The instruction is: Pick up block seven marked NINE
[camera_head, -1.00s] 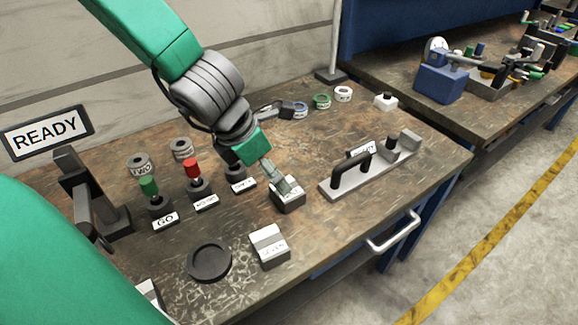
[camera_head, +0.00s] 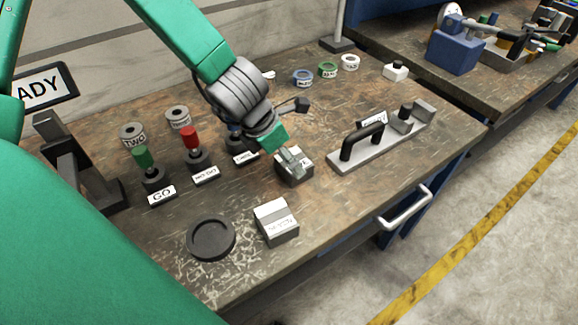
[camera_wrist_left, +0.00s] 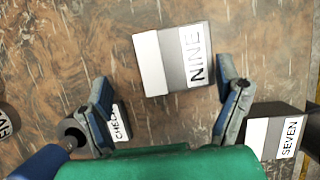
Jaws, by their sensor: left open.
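The block marked NINE (camera_wrist_left: 172,58) is white and grey. In the left wrist view it lies ahead of and between the two spread fingers, with a gap on each side. In the head view this block (camera_head: 297,174) sits on the bench, partly hidden by my left gripper (camera_head: 292,160). That gripper is open, with its fingers pointing down at the block; their exact height above it is hard to tell. A similar block marked SEVEN (camera_head: 276,222) stands nearer the bench's front edge. The SEVEN block also shows at the lower right of the left wrist view (camera_wrist_left: 268,136).
A round black dish (camera_head: 211,238) lies left of the SEVEN block. Green (camera_head: 144,163) and red (camera_head: 192,144) knobs stand on labelled bases to the left. A grey plate with a black handle (camera_head: 362,142) lies right of the NINE block. Rings (camera_head: 328,69) sit farther back.

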